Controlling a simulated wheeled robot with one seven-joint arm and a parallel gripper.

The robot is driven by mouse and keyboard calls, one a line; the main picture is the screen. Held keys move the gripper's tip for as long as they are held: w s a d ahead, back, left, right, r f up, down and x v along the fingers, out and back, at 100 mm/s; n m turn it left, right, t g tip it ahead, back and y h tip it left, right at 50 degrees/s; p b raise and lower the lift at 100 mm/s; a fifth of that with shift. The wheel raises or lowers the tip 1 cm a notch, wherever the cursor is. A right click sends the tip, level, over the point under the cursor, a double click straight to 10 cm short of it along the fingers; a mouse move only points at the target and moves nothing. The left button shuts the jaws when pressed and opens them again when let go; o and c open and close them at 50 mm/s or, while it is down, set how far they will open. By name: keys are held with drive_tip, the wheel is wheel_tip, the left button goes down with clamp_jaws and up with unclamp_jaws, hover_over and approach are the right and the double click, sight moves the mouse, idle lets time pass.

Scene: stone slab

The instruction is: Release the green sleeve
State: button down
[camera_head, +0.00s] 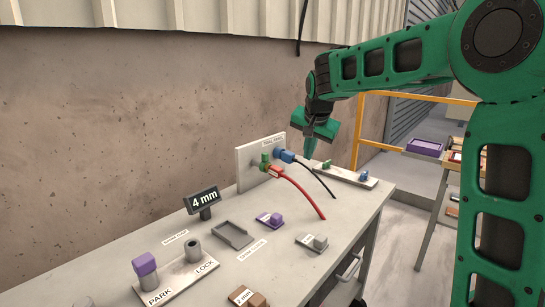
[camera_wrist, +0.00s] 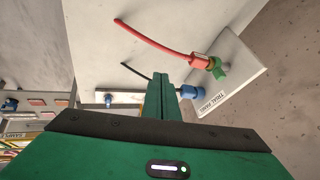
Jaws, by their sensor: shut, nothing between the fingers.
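The green sleeve (camera_head: 265,158) sits at the upright white trial panel (camera_head: 247,172), where the red plug (camera_head: 275,171) meets it. In the wrist view the green sleeve (camera_wrist: 219,68) shows between the red plug (camera_wrist: 200,62) and the panel (camera_wrist: 236,75). A blue plug (camera_head: 285,156) with a black cable is beside it on the same panel. My gripper (camera_head: 309,154) points down just right of the blue plug, apart from the sleeve. In the wrist view my gripper (camera_wrist: 163,85) is shut and empty, its fingers partly overlapping the blue plug (camera_wrist: 186,91).
A white rail (camera_head: 350,177) with small green and blue pieces lies behind right. A 4 mm sign (camera_head: 203,201), grey tray (camera_head: 232,236), purple block (camera_head: 270,219), grey block (camera_head: 313,241) and PARK/LOCK plate (camera_head: 178,277) stand on the bench. The wall rises behind.

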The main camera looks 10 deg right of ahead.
drive_tip(key=w+a+r+t+y, duration=0.1)
drive_tip(key=w+a, duration=0.5)
drive_tip(key=w, duration=0.2)
drive_tip(key=shift+a+r+m, duration=0.2)
drive_tip(key=shift+r+m, duration=0.1)
approach(269, 161)
drive_tip(key=f, duration=0.1)
drive_tip(key=d+f, duration=0.2)
drive_tip(key=shift+s+d+f, duration=0.2)
drive_tip(key=shift+s+f, duration=0.15)
drive_tip(key=shift+f, duration=0.05)
drive_tip(key=shift+w+a+r, duration=0.1)
drive_tip(key=shift+w+a, duration=0.7)
drive_tip(key=shift+w, duration=0.15)
drive_tip(key=shift+w+a, duration=0.4)
drive_tip(key=shift+w, duration=0.2)
drive_tip(key=shift+d, duration=0.1)
